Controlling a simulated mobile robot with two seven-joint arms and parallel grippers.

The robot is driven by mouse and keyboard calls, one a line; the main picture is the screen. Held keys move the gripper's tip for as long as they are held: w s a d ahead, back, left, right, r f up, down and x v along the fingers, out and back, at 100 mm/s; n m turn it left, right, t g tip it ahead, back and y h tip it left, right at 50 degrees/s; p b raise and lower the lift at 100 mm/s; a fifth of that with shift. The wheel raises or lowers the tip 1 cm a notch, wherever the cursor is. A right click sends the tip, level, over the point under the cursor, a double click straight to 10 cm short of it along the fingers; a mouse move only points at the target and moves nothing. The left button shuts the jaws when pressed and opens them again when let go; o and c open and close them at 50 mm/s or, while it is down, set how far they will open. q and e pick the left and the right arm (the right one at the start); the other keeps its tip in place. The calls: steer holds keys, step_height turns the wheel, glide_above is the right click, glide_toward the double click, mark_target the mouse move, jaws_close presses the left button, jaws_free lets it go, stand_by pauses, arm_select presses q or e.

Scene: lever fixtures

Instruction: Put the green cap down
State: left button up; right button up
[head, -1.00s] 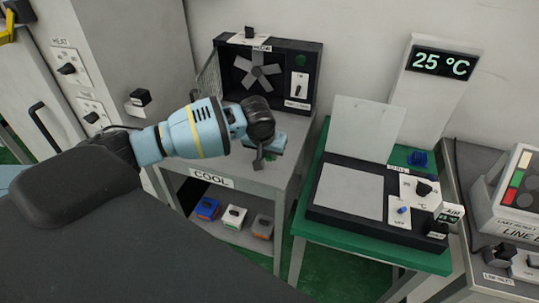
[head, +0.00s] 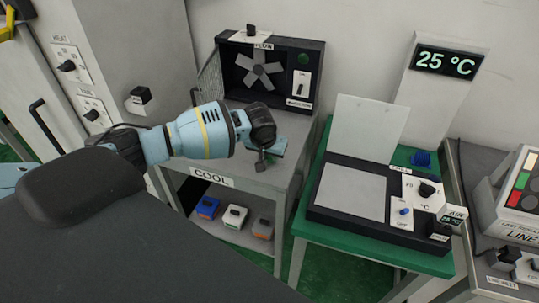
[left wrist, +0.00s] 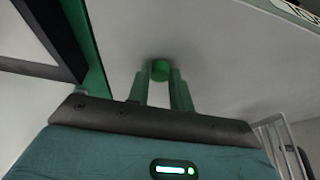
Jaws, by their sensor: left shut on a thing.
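The green cap (left wrist: 159,70) sits between the two fingertips of my left gripper (left wrist: 160,78) in the left wrist view. The fingers are shut on it, and a plain light grey surface shows behind it. In the head view my left gripper (head: 268,153) is over the grey table marked COOL (head: 268,183), in front of the fan box (head: 232,88). The arm and wrist hide the cap there, and I cannot tell whether it touches the table. My right gripper is not in view.
A green table (head: 325,245) with a dark hot-plate-like unit (head: 350,192) and a 25 °C display (head: 443,62) stands to the right. Several small boxes (head: 235,217) lie on the shelf under the COOL table. A grey cabinet (head: 150,50) stands at the left.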

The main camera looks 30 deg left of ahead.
arm_select(q)
steer(key=shift+f, duration=0.2)
steer(key=o, duration=0.9)
steer(key=shift+r, duration=0.3)
steer(key=p+v, duration=0.1)
steer(key=v, duration=0.5)
steer(key=shift+v, duration=2.9)
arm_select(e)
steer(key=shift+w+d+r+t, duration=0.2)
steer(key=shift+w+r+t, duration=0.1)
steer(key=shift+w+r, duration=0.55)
arm_select(q)
steer(key=shift+s, duration=0.15)
